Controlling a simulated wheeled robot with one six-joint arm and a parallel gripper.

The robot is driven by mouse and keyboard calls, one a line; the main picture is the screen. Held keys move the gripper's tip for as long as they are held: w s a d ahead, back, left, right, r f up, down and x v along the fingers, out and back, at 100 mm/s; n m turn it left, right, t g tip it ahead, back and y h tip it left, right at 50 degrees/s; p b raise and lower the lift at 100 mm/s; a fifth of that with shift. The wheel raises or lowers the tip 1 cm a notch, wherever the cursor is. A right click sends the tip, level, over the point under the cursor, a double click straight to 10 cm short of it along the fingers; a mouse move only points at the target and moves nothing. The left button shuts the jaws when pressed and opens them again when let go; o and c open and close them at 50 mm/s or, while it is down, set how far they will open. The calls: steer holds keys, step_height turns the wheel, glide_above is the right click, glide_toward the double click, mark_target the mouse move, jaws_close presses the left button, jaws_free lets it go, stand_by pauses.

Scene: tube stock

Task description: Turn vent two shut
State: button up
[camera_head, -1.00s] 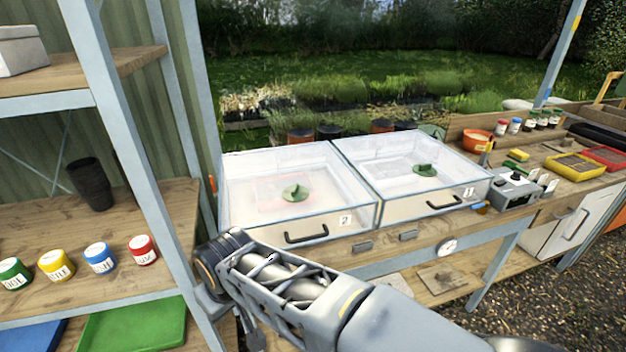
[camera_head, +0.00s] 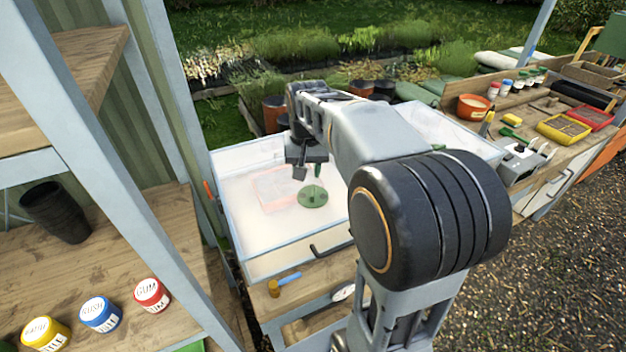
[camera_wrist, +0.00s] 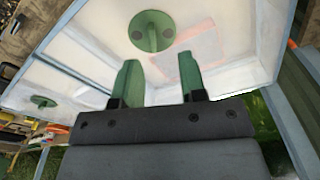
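Vent two is the round green vent (camera_head: 313,197) on the clear lid of the left propagator box, which bore the label 2 in the earlier view. In the wrist view the vent (camera_wrist: 152,32) shows a raised bar across its disc with a dark spot on each side. My gripper (camera_wrist: 160,72) is open and empty, its two fingers well apart, short of the vent in that view. In the head view my gripper (camera_head: 308,170) hangs over the lid just above the vent; its fingertips are small and partly hidden there.
The second vent (camera_wrist: 43,101) sits on the neighbouring box, mostly hidden by my arm in the head view. Shelving with a black pot (camera_head: 57,212) and labelled jars (camera_head: 100,314) stands left. A bench with an orange bowl (camera_head: 473,107) and trays stands right.

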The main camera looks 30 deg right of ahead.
mark_target(313, 190)
steer(key=w+d+m+g+p, duration=0.1)
steer(key=w+d+m, duration=0.1)
steer(key=w+d, duration=0.2)
step_height(313, 190, down, 12)
steer(key=shift+w+a+f+p, duration=0.1)
steer(key=shift+a+p, duration=0.05)
steer(key=shift+p, duration=0.5)
jaws_close()
